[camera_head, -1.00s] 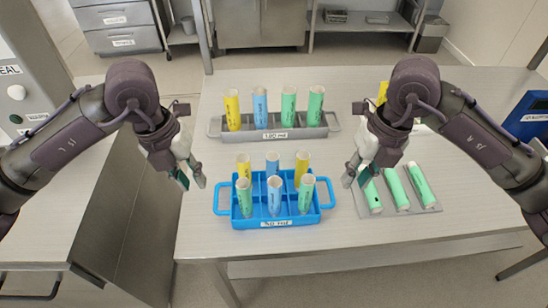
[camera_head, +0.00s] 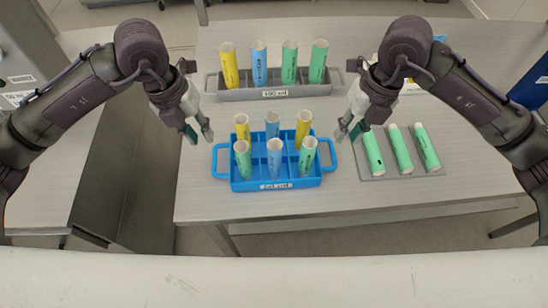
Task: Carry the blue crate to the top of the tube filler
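The blue crate (camera_head: 239,184) stands on the table near its front edge, with a loop handle at its left and right ends. It holds several upright tubes: yellow, blue and green. My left gripper (camera_head: 200,136) is open and empty, above and just left of the crate's left handle (camera_head: 217,161). My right gripper (camera_head: 347,130) is open and empty, above and near the crate's right handle (camera_head: 330,153). Neither gripper touches the crate as far as I can see. I cannot make out the tube filler in this view.
A grey rack (camera_head: 247,95) labelled 100 ml with several upright tubes stands behind the crate. A grey tray (camera_head: 438,171) with green tubes lying on it is to the right. A yellow item is partly hidden behind my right arm. A blue device (camera_head: 530,88) is at the right edge.

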